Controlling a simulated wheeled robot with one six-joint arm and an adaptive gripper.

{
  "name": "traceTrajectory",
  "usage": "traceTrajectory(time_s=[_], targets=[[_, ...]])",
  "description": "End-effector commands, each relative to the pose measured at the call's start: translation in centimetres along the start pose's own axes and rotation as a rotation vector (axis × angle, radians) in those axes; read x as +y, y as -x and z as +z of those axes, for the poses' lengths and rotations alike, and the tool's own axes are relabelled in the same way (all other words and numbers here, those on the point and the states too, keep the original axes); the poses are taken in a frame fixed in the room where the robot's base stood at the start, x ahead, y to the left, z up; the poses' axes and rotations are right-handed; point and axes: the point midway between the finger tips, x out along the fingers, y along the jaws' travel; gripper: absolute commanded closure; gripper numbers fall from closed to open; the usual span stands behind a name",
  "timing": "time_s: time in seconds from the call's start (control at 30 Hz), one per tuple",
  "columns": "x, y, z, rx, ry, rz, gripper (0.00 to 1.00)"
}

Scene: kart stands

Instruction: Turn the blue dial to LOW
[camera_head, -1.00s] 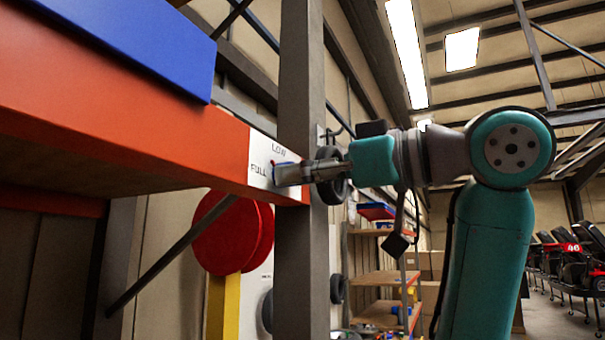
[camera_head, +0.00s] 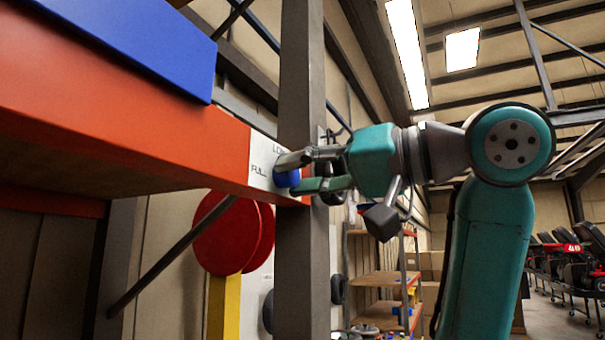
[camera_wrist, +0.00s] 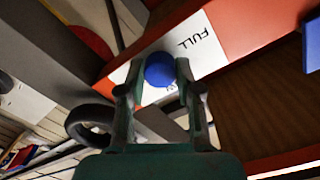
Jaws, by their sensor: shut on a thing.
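The blue dial (camera_head: 287,179) sits on a white label plate (camera_head: 261,152) at the end of an orange beam. In the head view FULL is printed left of the dial and LOW above it, partly covered by my upper finger. My gripper (camera_head: 289,175) is shut on the dial, one finger above and one below. In the wrist view the round dial (camera_wrist: 160,70) sits between the two fingertips (camera_wrist: 159,77), with FULL printed on the plate (camera_wrist: 206,56) beside it. I cannot make out a pointer on the dial.
A grey steel post (camera_head: 301,260) stands right behind the gripper. A red disc (camera_head: 223,235) on a yellow post and a diagonal grey brace are below the beam. A blue box (camera_head: 150,45) rests on top. Shelves (camera_head: 380,290) stand further back; karts are far right.

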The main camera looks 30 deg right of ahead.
Motion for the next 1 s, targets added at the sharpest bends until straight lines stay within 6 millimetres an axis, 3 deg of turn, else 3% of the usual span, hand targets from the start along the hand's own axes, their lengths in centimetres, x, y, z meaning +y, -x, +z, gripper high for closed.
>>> traceTrajectory(time_s=[0.33,0.9,0.93,1.0], targets=[[0.02,0.0,-0.04,-0.003,-0.155,0.0,1.0],[0.02,0.0,-0.04,-0.004,-0.186,0.0,1.0],[0.02,0.0,-0.04,-0.004,-0.186,0.0,0.63],[0.01,0.0,-0.04,-0.004,-0.186,0.0,0.46]])
